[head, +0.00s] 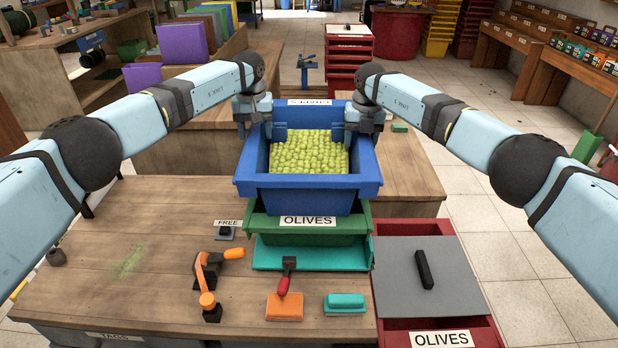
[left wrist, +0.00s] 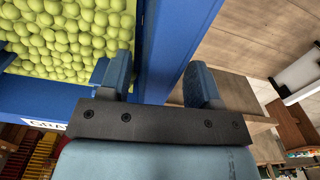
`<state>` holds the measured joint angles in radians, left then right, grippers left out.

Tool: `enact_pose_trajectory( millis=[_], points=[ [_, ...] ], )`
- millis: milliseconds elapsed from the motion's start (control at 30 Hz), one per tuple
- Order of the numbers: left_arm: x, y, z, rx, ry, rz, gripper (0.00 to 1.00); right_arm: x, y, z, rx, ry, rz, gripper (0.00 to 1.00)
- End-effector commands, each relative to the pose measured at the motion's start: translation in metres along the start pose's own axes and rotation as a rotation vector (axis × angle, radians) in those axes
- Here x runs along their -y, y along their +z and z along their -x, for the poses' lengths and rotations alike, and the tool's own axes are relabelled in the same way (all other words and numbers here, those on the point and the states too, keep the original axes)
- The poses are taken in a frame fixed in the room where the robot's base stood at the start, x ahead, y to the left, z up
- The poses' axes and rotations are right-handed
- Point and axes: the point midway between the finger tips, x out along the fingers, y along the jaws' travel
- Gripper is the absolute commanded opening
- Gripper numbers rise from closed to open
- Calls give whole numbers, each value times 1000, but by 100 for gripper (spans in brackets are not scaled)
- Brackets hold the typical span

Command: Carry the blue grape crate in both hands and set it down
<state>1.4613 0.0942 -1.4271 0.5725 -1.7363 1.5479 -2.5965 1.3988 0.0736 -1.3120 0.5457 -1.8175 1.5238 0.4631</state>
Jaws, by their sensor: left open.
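The blue crate (head: 308,183), full of yellow-green grapes (head: 308,155), sits level above a green crate (head: 348,222) labelled OLIVES. Whether it rests on that crate cannot be told. My left gripper (head: 261,130) is at its left wall, open, one finger inside and one outside. In the left wrist view, the blue wall (left wrist: 163,50) runs between the two spread fingers (left wrist: 160,82), with a gap beside the outer one. My right gripper (head: 364,128) is at the right wall, near the back; its finger gap is not clear.
A teal tray (head: 265,255) lies under the green crate. The wooden bench (head: 130,270) holds an orange-handled tool (head: 208,275), a brush (head: 284,305) and a teal block (head: 345,303). A red crate with a grey lid (head: 455,285) stands front right. A FREE sign (head: 228,223) is left of the crates.

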Motion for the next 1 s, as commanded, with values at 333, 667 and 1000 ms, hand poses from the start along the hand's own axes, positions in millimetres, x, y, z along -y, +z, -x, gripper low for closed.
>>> enact_pose_trajectory(
  millis=[333,667,1000],
  points=[
    [0,-1,58,-4,1,-1,58,0,0,0,0,0,0,58],
    [0,-1,111,-1,0,1,58,0,0,0,0,0,-1,58],
    [0,0,119,0,0,0,58,1,1,35,4,0,-1,58]
  ],
)
